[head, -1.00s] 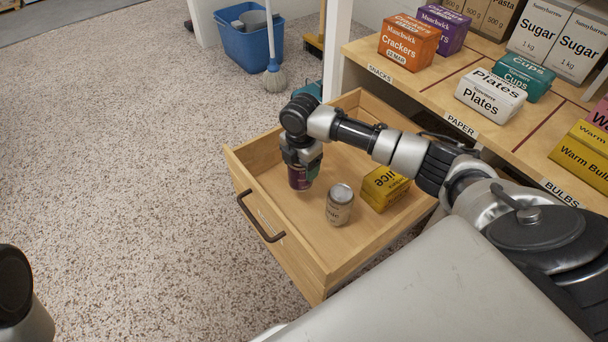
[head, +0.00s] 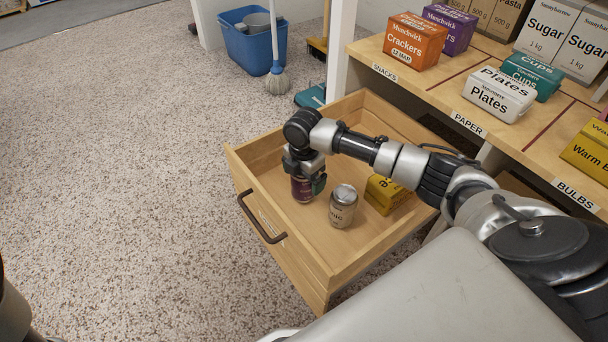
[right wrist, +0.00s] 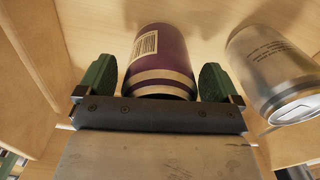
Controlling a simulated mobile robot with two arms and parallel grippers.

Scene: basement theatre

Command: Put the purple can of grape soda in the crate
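The purple can (head: 302,189) is inside the open wooden drawer, upright in the head view. My right gripper (head: 303,172) comes down over it from above. The can's top is hidden by the gripper. I cannot tell whether its base touches the drawer floor. My left gripper is out of view. I see no crate.
The drawer (head: 250,165) also holds a silver can (head: 343,207), close to the right of the purple one, and a yellow box (head: 384,193). A shelf (head: 440,88) with labelled boxes stands at the right. A blue bucket (head: 252,48) and mop are behind.

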